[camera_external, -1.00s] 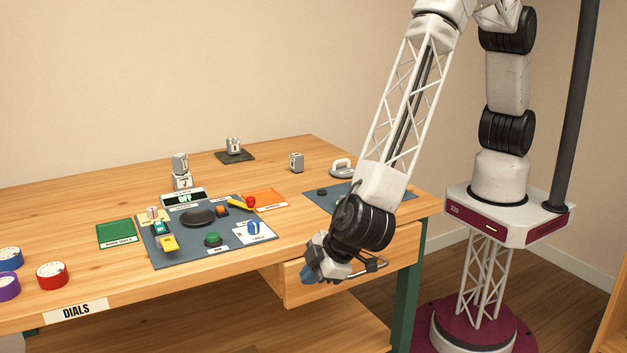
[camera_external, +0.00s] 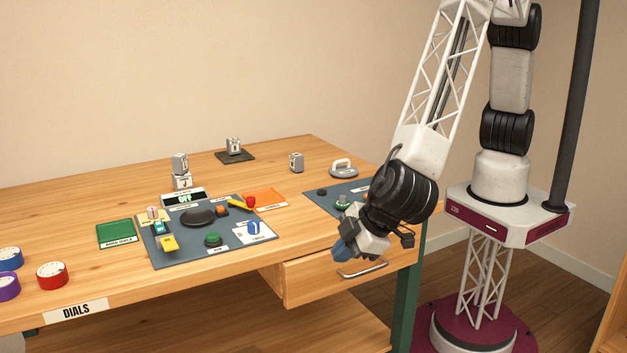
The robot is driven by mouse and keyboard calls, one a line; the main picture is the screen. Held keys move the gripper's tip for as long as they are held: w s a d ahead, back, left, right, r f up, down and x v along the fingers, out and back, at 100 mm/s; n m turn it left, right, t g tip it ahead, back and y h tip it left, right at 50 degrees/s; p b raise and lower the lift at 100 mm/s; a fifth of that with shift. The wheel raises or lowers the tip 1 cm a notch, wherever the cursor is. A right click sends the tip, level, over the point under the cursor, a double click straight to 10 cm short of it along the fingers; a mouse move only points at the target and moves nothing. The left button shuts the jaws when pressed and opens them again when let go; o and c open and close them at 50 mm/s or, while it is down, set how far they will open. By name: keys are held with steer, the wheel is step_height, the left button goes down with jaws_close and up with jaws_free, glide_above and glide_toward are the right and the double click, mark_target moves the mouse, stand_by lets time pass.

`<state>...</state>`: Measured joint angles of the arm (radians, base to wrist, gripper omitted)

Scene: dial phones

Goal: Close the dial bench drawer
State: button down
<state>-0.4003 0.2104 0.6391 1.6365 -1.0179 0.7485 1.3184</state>
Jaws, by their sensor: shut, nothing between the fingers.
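The wooden drawer (camera_external: 312,285) is under the right end of the dial bench top. Its front sits close below the bench's front edge, and I see no open drawer interior. Whether a small gap is left cannot be told from this view. A curved metal handle (camera_external: 362,272) is on the drawer front and is now in plain sight. My gripper (camera_external: 343,250) is shut and empty, with its blue fingertips in front of the drawer's upper part, just above and left of the handle. I cannot tell whether it touches the drawer. My wrist hides the drawer's upper right part.
A grey panel (camera_external: 165,255) with knobs and small blocks lies on the bench top (camera_external: 110,277). A second grey mat (camera_external: 318,206) is partly behind my wrist. The space before the drawer is clear.

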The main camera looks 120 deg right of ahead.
steer(key=c, duration=1.5)
jaws_free()
steer(key=shift+s, duration=0.1)
steer(key=shift+o, duration=0.2)
steer(key=s+f+n+h, duration=0.1)
steer(key=s+f+h, duration=0.2)
steer(key=s+f, duration=0.3)
steer(key=shift+s+f+n+g+h, duration=0.15)
steer(key=shift+f+n+g+h, duration=0.15)
steer(key=shift+n, duration=0.1)
steer(key=n+t+h, duration=0.2)
steer(key=n+h, duration=0.1)
steer(key=h, duration=0.2)
glide_toward(370, 271)
steer(key=x, duration=0.2)
steer(key=shift+d+f, duration=0.15)
steer(key=shift+d, duration=0.2)
steer(key=shift+w+d, duration=0.2)
steer(key=shift+w, duration=0.05)
steer(key=shift+x, duration=3.65)
